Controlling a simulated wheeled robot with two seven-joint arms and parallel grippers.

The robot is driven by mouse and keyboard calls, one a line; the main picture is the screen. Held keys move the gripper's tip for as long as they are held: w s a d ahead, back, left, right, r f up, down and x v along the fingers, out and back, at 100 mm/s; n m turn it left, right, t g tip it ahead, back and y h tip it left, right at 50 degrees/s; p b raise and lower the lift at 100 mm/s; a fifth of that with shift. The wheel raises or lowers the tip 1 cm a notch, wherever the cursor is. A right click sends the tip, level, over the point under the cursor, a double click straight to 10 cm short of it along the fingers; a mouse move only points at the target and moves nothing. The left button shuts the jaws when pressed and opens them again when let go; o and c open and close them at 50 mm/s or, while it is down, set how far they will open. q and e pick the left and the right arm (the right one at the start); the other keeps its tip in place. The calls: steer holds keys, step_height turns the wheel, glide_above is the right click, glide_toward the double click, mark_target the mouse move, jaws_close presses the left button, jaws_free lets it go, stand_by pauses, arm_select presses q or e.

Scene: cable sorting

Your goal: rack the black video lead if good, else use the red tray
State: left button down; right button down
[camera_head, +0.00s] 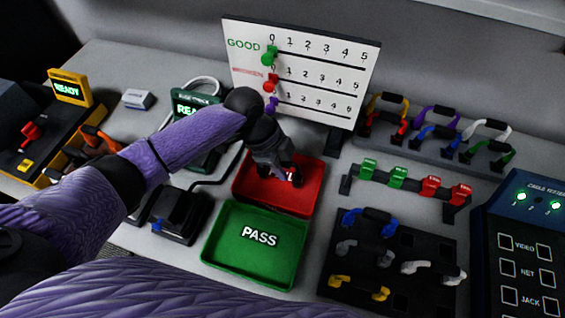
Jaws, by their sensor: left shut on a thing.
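My left gripper (285,178) reaches in over the red tray (310,195) and points down. It is shut on a small dark thing that mostly blends with the fingers; a small pale mark shows at the fingertips. I cannot tell whether this is the black video lead, or whether it touches the tray floor. A rack (430,150) at the upper right holds several coloured leads. A dark grey lead (364,253) lies on the black mat (400,237). My right gripper is not in view.
A green PASS tray (220,245) sits in front of the red one. A bar with green and red clips (405,187) stands right of it. A cable tester (525,230) is at far right, a score board (300,65) behind. A yellow READY machine (72,88) stands far left.

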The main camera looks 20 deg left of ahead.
arm_select(q)
steer(key=shift+f, duration=0.1)
jaws_free()
step_height(320, 180, up, 8)
steer(key=p, duration=0.7)
steer(key=shift+p, duration=0.3)
stand_by(0.5)
